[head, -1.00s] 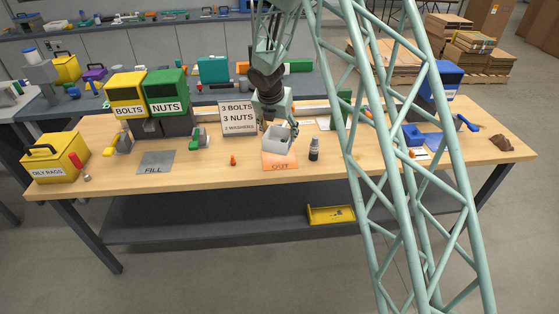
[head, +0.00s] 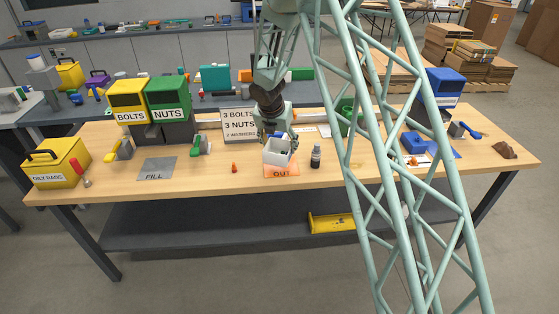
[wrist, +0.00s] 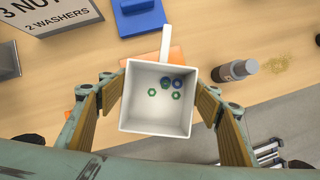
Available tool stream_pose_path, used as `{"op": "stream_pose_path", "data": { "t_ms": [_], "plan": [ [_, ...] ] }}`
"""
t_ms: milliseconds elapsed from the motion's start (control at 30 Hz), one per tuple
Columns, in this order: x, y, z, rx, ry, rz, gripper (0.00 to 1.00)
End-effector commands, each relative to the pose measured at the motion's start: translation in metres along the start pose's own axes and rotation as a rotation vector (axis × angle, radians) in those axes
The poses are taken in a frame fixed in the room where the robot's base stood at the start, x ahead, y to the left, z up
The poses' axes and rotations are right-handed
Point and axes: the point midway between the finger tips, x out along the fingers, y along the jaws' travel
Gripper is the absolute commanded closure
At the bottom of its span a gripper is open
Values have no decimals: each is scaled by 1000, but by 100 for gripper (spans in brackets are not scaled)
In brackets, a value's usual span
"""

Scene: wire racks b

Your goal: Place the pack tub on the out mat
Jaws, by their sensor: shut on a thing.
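The white square pack tub (head: 277,156) is over the orange out mat (head: 283,172), whose printed front edge shows in the head view. My gripper (head: 278,138) comes down from above and is shut on the tub. In the wrist view the tub (wrist: 157,118) is upright between the two finger pads, with a narrow white bar (wrist: 165,42) extending from its far side. Inside lie several small green and blue pieces of hardware. The tub hides much of the mat. I cannot tell whether its base touches the mat.
A small dark bottle (head: 316,156) stands close to the right of the mat. A small orange object (head: 234,168) lies to the left. The grey fill mat (head: 157,168) is farther left. The sign (head: 239,124) and the bolts bin (head: 127,104) and nuts bin (head: 167,100) stand behind.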

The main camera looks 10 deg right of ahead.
Motion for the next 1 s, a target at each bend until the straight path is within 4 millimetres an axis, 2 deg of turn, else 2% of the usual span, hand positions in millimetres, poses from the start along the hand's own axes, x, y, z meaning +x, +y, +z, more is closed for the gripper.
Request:
{"op": "stream_pose_path", "data": {
  "t_ms": [33, 200, 667, 1000],
  "plan": [
    [8, 0, -4, 0, 1, -1, 54],
    [22, 0, -9, 1, 0, 1, 54],
    [27, 0, -11, 1, 0, 1, 54],
    [54, 0, -22, 0, 0, 0, 54]
  ]
}}
